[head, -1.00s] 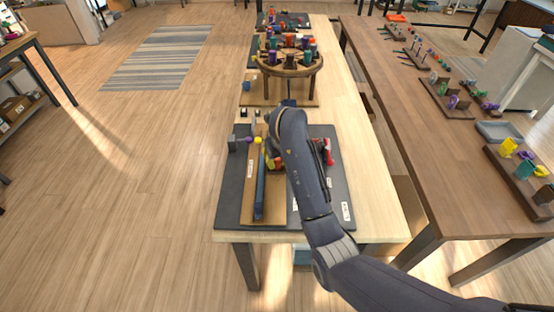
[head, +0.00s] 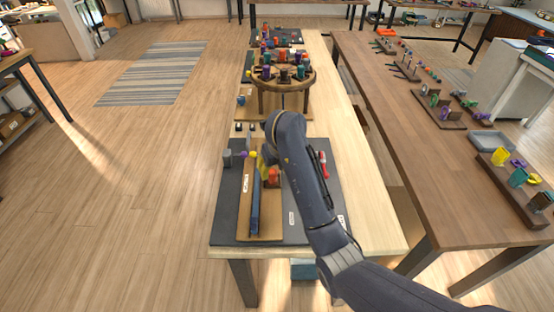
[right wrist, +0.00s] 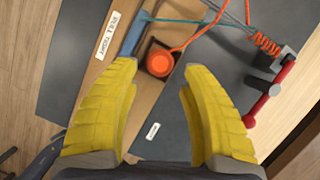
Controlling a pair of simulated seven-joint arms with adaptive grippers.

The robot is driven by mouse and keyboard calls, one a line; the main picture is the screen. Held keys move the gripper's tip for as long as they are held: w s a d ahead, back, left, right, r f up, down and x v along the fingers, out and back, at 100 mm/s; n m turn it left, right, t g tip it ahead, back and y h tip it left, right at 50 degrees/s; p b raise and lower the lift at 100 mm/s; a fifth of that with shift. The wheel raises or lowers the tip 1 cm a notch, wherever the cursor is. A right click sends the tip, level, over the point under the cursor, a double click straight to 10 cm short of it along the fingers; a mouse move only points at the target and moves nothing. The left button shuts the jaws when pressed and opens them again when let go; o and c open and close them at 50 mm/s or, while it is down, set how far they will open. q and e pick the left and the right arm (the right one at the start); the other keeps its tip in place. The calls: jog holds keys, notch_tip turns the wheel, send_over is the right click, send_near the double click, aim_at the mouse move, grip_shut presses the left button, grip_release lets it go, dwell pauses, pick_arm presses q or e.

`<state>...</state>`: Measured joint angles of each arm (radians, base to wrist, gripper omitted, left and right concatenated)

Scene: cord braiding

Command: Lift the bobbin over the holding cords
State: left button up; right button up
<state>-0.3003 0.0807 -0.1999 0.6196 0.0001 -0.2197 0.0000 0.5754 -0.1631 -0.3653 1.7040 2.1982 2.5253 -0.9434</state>
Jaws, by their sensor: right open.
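An orange bobbin (right wrist: 160,63) sits in a dark square holder on the tan board (right wrist: 150,105) in the right wrist view. An orange cord runs from it toward the top right, and a teal cord crosses near the top. The bobbin also shows in the head view (head: 272,175), just below my right gripper (head: 264,163), which is partly hidden by my arm. In the right wrist view the two yellow fingers (right wrist: 158,68) are wide apart, with the bobbin between their tips. I cannot tell the height gap. My left gripper is not in view.
A long blue bar (head: 255,205) lies along the board, left of the bobbin. A red-handled tool (right wrist: 268,95) and a coiled orange cord (right wrist: 266,43) lie to the right. A round wooden stand (head: 284,78) with bobbins is farther back. The table's right side is clear.

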jog(key=v, duration=0.7)
jog(key=shift+r, duration=0.15)
